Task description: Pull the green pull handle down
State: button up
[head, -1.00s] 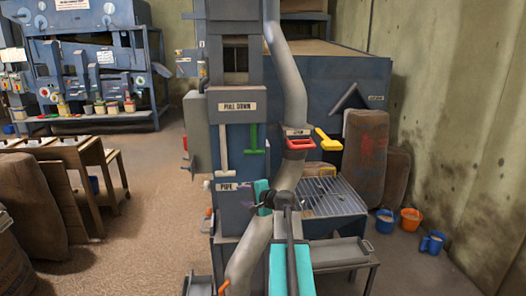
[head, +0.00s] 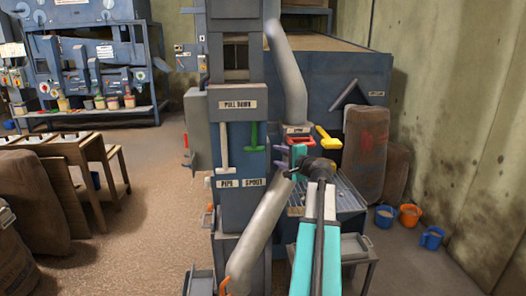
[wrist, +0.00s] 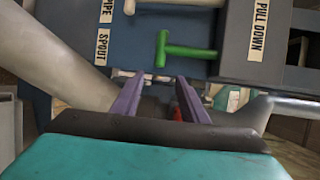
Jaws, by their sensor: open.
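The green pull handle (head: 254,137), a T shape, hangs on the blue panel under the "PULL DOWN" label (head: 239,104), to the right of a longer white T-shaped handle (head: 223,150). My gripper (head: 283,168) is to the right of the panel and lower than the green handle, apart from it. In the wrist view the green handle (wrist: 183,50) lies sideways just beyond the purple fingertips (wrist: 157,80). The fingers are spread with nothing held between them. The white handle (wrist: 180,4) shows partly at the top edge.
Grey pipes (head: 288,80) run beside the panel, one above and one below my gripper. A red handle (head: 302,141) and a yellow handle (head: 327,139) are close to its right. Sacks (head: 365,150) and buckets (head: 409,215) stand at the right.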

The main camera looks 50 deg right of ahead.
aim_at(262, 150)
jog(key=p+x, duration=0.3)
jog(key=x, duration=0.9)
jog(key=shift+d+p, duration=0.15)
jog(key=shift+p, duration=0.15)
jog(key=shift+x, duration=0.8)
jog(key=shift+f, duration=0.1)
grip_shut()
